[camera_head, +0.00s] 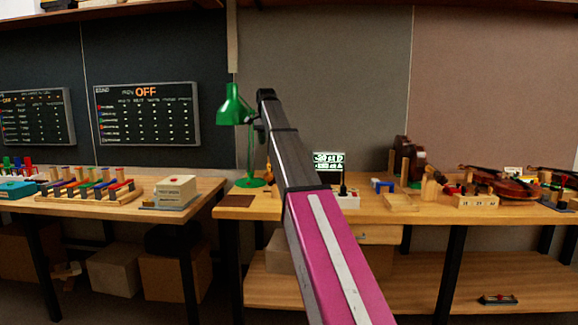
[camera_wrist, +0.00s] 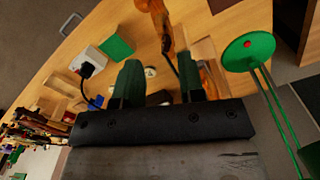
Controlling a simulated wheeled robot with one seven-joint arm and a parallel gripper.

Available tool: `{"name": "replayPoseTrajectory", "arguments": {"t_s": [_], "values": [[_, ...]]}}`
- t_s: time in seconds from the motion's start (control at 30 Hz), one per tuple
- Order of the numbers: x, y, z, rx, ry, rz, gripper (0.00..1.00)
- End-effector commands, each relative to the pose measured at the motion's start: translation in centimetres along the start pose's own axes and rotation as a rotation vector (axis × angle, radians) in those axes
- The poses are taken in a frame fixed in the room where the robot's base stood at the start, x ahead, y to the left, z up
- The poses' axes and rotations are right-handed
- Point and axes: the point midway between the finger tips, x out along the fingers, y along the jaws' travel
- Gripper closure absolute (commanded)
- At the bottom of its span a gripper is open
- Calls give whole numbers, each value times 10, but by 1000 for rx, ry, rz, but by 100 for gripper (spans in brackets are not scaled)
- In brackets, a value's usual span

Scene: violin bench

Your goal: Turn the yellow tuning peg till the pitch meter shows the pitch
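In the wrist view my gripper (camera_wrist: 159,74) has its two dark green fingers spread apart, with a clear gap over the bench top. I see nothing gripped between them. An orange-brown wooden piece (camera_wrist: 155,15), perhaps part of an instrument, lies just beyond the fingertips. Another orange-brown piece (camera_wrist: 209,78) shows beside the right finger. I cannot make out a yellow tuning peg in either view. In the head view a small lit display (camera_head: 329,160), probably the pitch meter, stands on the bench; its reading is too small to tell. My arm hides the gripper there.
A white box (camera_wrist: 90,60) with a black plug is on the left. A violin (camera_head: 500,184) lies farther right on the bench (camera_head: 400,216).

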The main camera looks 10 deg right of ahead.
Motion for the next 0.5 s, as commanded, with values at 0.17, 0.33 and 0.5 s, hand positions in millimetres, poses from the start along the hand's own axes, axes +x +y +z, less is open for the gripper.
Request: {"name": "replayPoseTrajectory", "arguments": {"t_s": [0.17,0.33,0.5], "values": [[13,-1,3,-7,-8,-1,63],[42,0,3,-5,-7,0,63],[72,0,3,-4,-6,0,63]]}}
